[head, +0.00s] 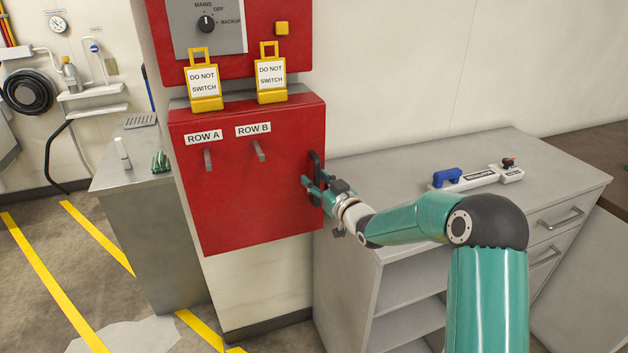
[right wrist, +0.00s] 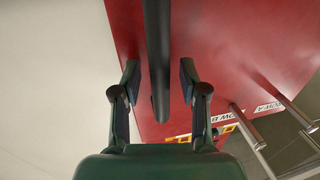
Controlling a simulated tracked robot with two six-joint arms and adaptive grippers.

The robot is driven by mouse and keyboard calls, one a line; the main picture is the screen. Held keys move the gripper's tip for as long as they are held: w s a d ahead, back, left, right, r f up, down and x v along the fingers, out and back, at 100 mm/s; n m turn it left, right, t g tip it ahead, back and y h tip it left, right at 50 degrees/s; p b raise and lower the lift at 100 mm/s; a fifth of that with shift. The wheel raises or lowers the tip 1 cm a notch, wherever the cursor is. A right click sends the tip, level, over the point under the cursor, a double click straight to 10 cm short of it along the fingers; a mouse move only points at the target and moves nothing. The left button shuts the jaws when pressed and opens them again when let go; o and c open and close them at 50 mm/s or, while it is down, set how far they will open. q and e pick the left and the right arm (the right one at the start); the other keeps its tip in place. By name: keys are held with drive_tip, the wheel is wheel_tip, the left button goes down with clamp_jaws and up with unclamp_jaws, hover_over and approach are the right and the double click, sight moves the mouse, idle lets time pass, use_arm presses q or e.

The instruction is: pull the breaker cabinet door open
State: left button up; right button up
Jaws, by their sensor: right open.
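The red breaker cabinet (head: 250,205) hangs on the column with its front door shut. It also shows in the right wrist view (right wrist: 215,45). A black bar handle (head: 317,163) stands upright near the door's right edge. My right gripper (head: 313,187) is at this handle, coming from the right. In the right wrist view the open gripper (right wrist: 159,76) has one finger on each side of the handle (right wrist: 158,45), with a visible gap on both sides. My left gripper is not in view.
ROW A (head: 208,160) and ROW B (head: 258,151) levers stick out of the cabinet front. Yellow DO NOT SWITCH tags (head: 204,83) sit above it. A grey counter (head: 400,160) with a blue-handled tool (head: 465,179) stands right. A metal cabinet (head: 150,230) stands left.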

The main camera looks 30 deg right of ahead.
clamp_jaws()
